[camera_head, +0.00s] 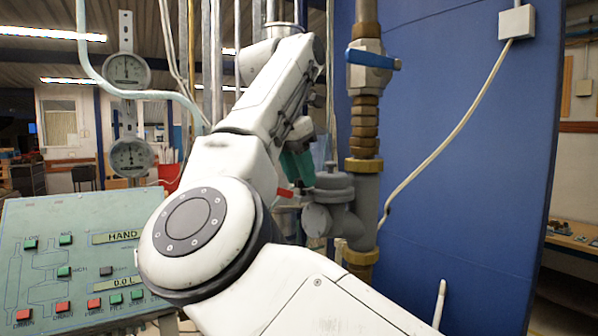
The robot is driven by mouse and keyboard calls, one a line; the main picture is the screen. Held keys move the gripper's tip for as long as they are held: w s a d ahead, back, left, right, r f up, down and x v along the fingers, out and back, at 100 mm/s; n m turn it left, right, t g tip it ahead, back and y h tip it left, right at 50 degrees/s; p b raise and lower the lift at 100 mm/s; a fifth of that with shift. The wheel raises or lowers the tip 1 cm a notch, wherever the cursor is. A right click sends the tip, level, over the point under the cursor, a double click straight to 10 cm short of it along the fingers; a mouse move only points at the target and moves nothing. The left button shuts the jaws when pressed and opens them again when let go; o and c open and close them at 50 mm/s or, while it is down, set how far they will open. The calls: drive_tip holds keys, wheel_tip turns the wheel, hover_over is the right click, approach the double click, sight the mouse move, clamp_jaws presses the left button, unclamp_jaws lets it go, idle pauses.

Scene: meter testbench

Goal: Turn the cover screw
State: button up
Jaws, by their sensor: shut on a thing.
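A grey cast meter body (345,215) with a round flanged cover (333,188) on top sits in the vertical pipe right of my arm. My gripper (302,172) is small in view, partly behind my own arm, with dark green finger parts pointing down at the left side of the cover. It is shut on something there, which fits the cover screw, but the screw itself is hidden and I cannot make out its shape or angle. A short red lever (285,192) sticks out left, just below the fingers.
A blue-handled valve (372,60) and brass fittings (364,125) rise above the meter. A blue panel (470,180) stands behind with a white cable (440,140). A control panel (85,255) with buttons is at lower left; two dial gauges (125,70) hang above it.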

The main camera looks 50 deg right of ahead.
drive_tip(key=shift+n, duration=0.3)
drive_tip(key=shift+s+n+t+b, duration=0.1)
drive_tip(key=shift+n+t+b, duration=0.4)
drive_tip(key=shift+n+b, duration=0.3)
drive_tip(key=shift+s+n+t+y+b, duration=0.15)
drive_tip(key=shift+n+t+b, duration=0.2)
drive_tip(key=shift+n, duration=0.6)
drive_tip(key=shift+n+t+y+b, duration=0.15)
drive_tip(key=shift+n+t+b, duration=0.15)
drive_tip(key=shift+n, duration=0.65)
drive_tip(key=shift+d+r, duration=0.1)
drive_tip(key=shift+c, duration=0.2)
drive_tip(key=o, duration=1)
drive_tip(key=shift+o, duration=0.2)
